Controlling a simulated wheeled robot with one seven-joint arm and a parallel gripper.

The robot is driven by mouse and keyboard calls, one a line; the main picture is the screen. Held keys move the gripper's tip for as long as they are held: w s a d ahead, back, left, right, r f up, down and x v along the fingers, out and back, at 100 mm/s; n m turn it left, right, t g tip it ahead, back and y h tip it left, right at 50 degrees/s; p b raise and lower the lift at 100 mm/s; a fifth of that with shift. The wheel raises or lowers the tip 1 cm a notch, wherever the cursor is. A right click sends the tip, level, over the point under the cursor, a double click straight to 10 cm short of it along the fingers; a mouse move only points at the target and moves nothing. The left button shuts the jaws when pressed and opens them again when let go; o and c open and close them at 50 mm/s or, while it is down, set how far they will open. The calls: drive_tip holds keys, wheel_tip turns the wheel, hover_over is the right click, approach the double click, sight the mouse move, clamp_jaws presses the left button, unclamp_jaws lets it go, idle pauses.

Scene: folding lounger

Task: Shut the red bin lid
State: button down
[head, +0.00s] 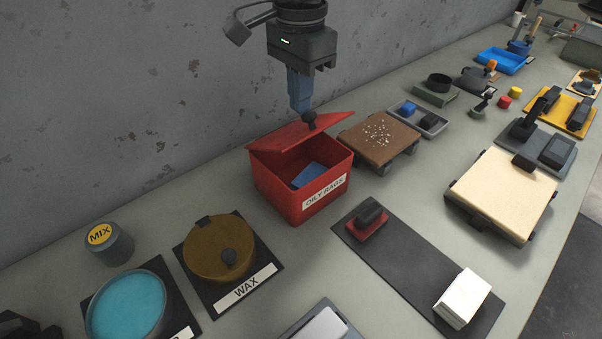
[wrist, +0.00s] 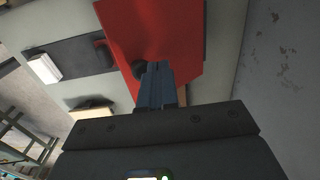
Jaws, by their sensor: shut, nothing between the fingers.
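The red bin (head: 290,200) labelled OILY RAGS stands on the bench near the wall. Its red lid (head: 285,138) is tilted partly open, hinged on the wall side, and a blue rag (head: 309,175) shows inside through the front gap. A dark round knob (head: 309,121) sits on the lid's right part. My gripper (head: 302,108) is shut and points down at the knob from just above; I cannot tell if it touches it. In the wrist view, the closed fingers (wrist: 154,72) are beside the dark knob (wrist: 139,68) over the red lid (wrist: 160,25).
A wooden board with white specks (head: 377,137) lies close to the bin's right. A brown WAX tin (head: 217,250) stands to the left front. A dark mat (head: 400,255) with a red-based block and a white block lies in front. The concrete wall (head: 110,100) is close behind.

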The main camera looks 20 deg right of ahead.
sight(300, 129)
drive_tip(key=shift+f, duration=0.15)
drive_tip(key=shift+f+b, duration=3.6)
drive_tip(key=shift+f, duration=0.5)
drive_tip(key=shift+r+p, duration=2.2)
drive_tip(key=shift+r, duration=2.4)
